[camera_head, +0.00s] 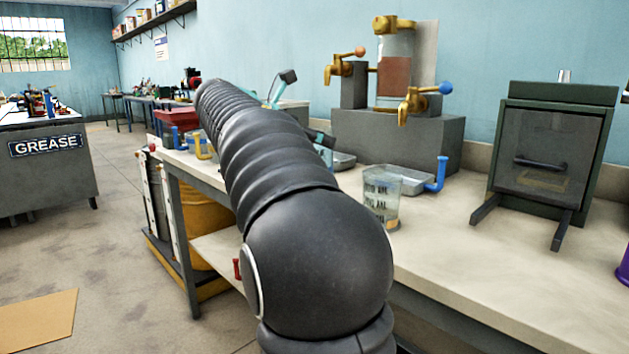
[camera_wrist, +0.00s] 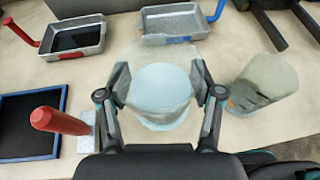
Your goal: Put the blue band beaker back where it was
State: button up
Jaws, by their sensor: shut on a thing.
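My gripper (camera_wrist: 160,92) is shut on a clear beaker (camera_wrist: 152,50), with one finger on each side of it. Pale bluish-white shows inside or through the beaker; I cannot make out a blue band. I cannot tell whether its base touches the bench. In the head view my arm hides my gripper and most of the held beaker. A second clear beaker (camera_head: 382,195) with dark marks and an orange patch low down stands on the bench just right of my arm. It also shows right of my gripper in the wrist view (camera_wrist: 264,82).
A tray with a blue handle (camera_wrist: 172,22) and a tray with dark liquid (camera_wrist: 75,40) lie behind the beakers. A red-handled tool (camera_wrist: 60,121) and a blue-edged black panel (camera_wrist: 28,125) lie left. A dark green oven (camera_head: 550,150) stands right.

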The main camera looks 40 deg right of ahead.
jog(key=shift+f+b, duration=0.6)
jog(key=shift+f, duration=2.5)
jog(key=shift+f, duration=0.15)
jog(key=o, duration=1.5)
jog(key=shift+r, duration=0.2)
jog(key=p+v, duration=0.1)
jog(key=v, duration=1.1)
jog(key=shift+s, duration=0.1)
